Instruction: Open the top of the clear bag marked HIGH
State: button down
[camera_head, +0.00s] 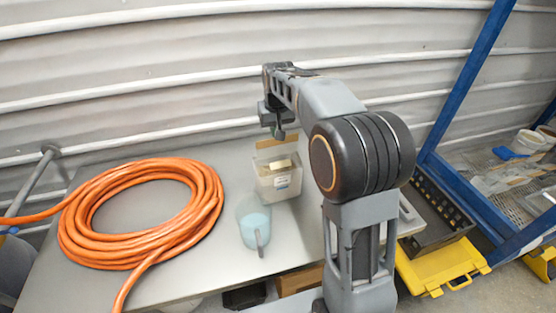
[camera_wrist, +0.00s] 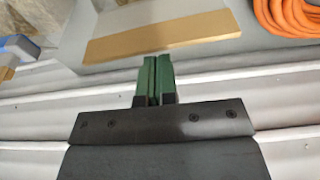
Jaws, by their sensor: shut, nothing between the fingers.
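My gripper (camera_head: 279,133) is above the steel table, just over the raised back of a pale translucent container (camera_head: 266,187). In the wrist view its green fingers (camera_wrist: 154,75) are together and empty. The container holds something tan, has a tan strip along its raised back and a small white label on its front. The label is too small to read. Clear, crumpled-looking plastic (camera_head: 508,178) lies on the wire shelf at the right. I cannot make out the word HIGH anywhere, so I cannot tell which thing is the marked bag.
A coiled orange hose (camera_head: 213,205) covers the table's left side. A clear jug with pale blue contents (camera_head: 254,221) stands in front of the container. A blue rack post (camera_head: 466,80), an open yellow case (camera_head: 440,270) and a white tub (camera_head: 528,141) are at the right. A corrugated wall (camera_head: 150,70) is close behind.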

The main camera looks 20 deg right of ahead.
jog(key=s+b, duration=0.3)
jog(key=s, duration=0.4)
jog(key=shift+d+b, duration=0.25)
jog(key=shift+b, duration=0.1)
dwell(0.4)
jog(key=shift+s, duration=0.2)
jog(key=shift+s+d+f+b, duration=0.1)
jog(key=shift+s+f+b, duration=0.1)
jog(key=shift+s+b, duration=0.45)
jog(key=shift+s+a+f+b, duration=0.1)
jog(key=shift+s+f+b, duration=0.2)
jog(key=shift+s, duration=0.6)
jog(key=shift+s+d+f+b, duration=0.1)
jog(key=shift+s+b, duration=0.45)
jog(key=shift+s, duration=0.25)
jog(key=shift+r, duration=0.1)
notch_tip(320, 180, up, 8)
jog(key=p, duration=0.6)
jog(key=shift+p, duration=0.4)
